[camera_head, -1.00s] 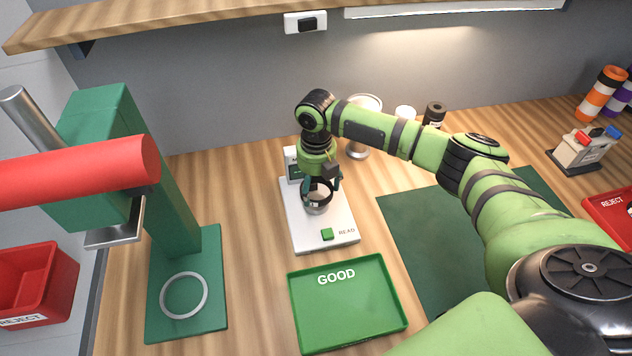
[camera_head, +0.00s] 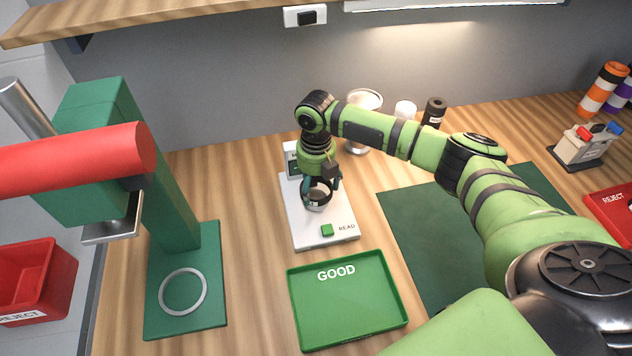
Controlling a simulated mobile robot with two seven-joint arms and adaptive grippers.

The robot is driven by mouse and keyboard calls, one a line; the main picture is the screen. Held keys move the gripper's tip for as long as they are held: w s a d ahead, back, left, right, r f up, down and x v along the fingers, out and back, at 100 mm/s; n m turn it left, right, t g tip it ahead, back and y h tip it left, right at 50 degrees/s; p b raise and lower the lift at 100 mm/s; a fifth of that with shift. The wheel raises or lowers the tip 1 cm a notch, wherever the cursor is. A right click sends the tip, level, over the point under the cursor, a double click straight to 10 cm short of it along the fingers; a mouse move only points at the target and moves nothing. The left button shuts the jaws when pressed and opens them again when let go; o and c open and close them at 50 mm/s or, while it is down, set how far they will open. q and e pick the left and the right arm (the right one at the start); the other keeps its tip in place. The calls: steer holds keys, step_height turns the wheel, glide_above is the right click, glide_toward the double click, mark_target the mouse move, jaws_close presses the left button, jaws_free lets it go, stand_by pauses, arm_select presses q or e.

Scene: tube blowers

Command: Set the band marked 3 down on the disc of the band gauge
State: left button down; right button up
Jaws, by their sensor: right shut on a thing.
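The band gauge (camera_head: 342,233) is a white box with a green READ button (camera_head: 327,230) and a small display at its back, mostly behind my right arm. My right gripper (camera_head: 320,190) points down over the middle of the gauge, shut on a dark ring-shaped band (camera_head: 317,203). The band is at or just above the gauge's disc, which is largely hidden by the band and fingers. I cannot tell whether the band touches the disc, and its number is not readable. My left gripper is not in view.
A green GOOD tray (camera_head: 347,300) lies in front of the gauge. A green press (camera_head: 170,190) with a red handle (camera_head: 75,168) stands at the left. Red REJECT bins (camera_head: 30,285) are at both sides. A dark green mat (camera_head: 420,235) lies right, under my arm.

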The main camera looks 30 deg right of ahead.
steer(key=shift+f+b, duration=0.45)
steer(key=shift+f, duration=0.45)
steer(key=o, duration=1)
steer(key=shift+o, duration=0.2)
steer(key=shift+r, duration=0.1)
step_height(320, 180, up, 12)
